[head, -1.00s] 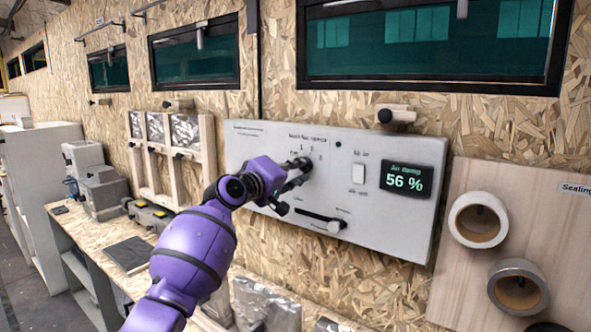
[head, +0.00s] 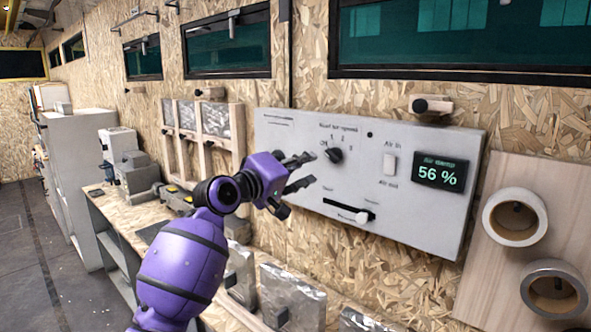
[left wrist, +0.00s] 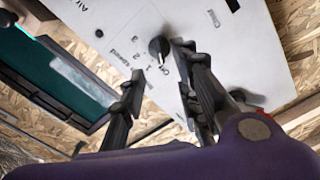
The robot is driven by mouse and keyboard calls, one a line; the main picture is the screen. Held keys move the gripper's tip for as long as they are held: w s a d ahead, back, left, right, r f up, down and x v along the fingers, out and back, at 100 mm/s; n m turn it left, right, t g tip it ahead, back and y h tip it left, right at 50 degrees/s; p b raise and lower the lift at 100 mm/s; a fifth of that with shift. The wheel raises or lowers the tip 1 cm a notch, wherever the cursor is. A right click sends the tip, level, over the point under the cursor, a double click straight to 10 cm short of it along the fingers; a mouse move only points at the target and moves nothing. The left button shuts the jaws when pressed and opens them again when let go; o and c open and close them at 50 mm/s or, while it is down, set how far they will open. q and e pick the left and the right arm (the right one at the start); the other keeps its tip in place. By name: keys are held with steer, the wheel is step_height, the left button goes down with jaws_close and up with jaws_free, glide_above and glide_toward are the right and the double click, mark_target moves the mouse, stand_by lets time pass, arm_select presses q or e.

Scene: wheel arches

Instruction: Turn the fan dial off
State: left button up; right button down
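The black fan dial (head: 334,155) sits on the white wall panel (head: 285,160), under the "Roof fan speed" label. It also shows in the left wrist view (left wrist: 158,48), where its pointer appears turned toward the "Off" mark. My left gripper (head: 303,171) is open and empty, its two fingers spread just left of the dial and apart from it in the head view. In the left wrist view, the fingers (left wrist: 159,63) stand on either side below the dial, with nothing between them. My right gripper is not in view.
Right of the dial are a white air switch (head: 389,164) and a display (head: 438,173) reading 56 %. A slider (head: 349,210) lies below. Foil packs (head: 293,295) stand on the bench underneath. Tape rolls (head: 515,217) hang at the right.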

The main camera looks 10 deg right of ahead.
arm_select(q)
steer(key=v, duration=0.2)
steer(key=shift+s+a, duration=0.25)
steer(key=shift+a, duration=0.05)
steer(key=a+f+m+t+y, duration=0.3)
steer(key=a+f+t+y, duration=0.1)
steer(key=a+f, duration=0.55)
steer(key=s+a+f+y, duration=0.2)
steer(key=s+a+f, duration=0.2)
steer(key=f, duration=0.5)
steer(key=s+a+f+y, duration=0.2)
steer(key=s+a+f, duration=0.2)
steer(key=f, duration=0.5)
steer(key=s+a+f+y, duration=0.1)
steer(key=s+a+f, duration=0.25)
steer(key=f, duration=0.55)
steer(key=s+a+f+g+y, duration=0.1)
steer(key=s+a+f, duration=0.3)
steer(key=s+f, duration=0.4)
steer(key=s+a+f+g+y, duration=0.2)
steer(key=s+f, duration=0.6)
steer(key=s, duration=0.9)
steer(key=s+a+f+g+y, duration=0.1)
steer(key=s+a+f+g, duration=0.2)
steer(key=s+a+f, duration=0.2)
steer(key=s+f, duration=0.3)
steer(key=s, duration=0.4)
steer(key=shift+s+a+f+n+y, duration=0.2)
steer(key=shift+a+f+n+y, duration=0.1)
steer(key=shift+a+n+y, duration=0.1)
